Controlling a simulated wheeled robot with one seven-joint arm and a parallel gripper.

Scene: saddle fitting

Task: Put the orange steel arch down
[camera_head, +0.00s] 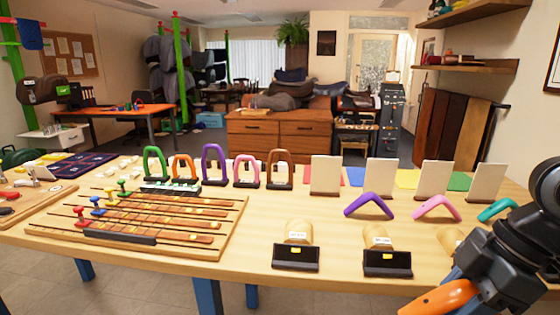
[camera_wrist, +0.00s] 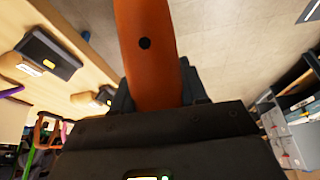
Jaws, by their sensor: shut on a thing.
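The orange steel arch (camera_head: 438,298) is held in my gripper (camera_head: 476,292) at the lower right of the head view, in front of the table's near edge. Only one limb of it shows there; the rest is hidden or out of frame. In the wrist view the arch (camera_wrist: 148,45) rises from between the jaws as a broad orange bar with a dark round hole. My gripper is shut on it. The floor shows behind it in the wrist view, so it is off the table (camera_head: 340,225).
Several coloured upright arches stand at the back, including an orange one (camera_head: 184,167). Purple (camera_head: 369,204), pink (camera_head: 437,207) and teal (camera_head: 497,209) bent pieces lie before pale upright panels. Black-fronted stands (camera_head: 296,257) (camera_head: 387,263) line the near edge. A slotted wooden board (camera_head: 140,222) fills the left.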

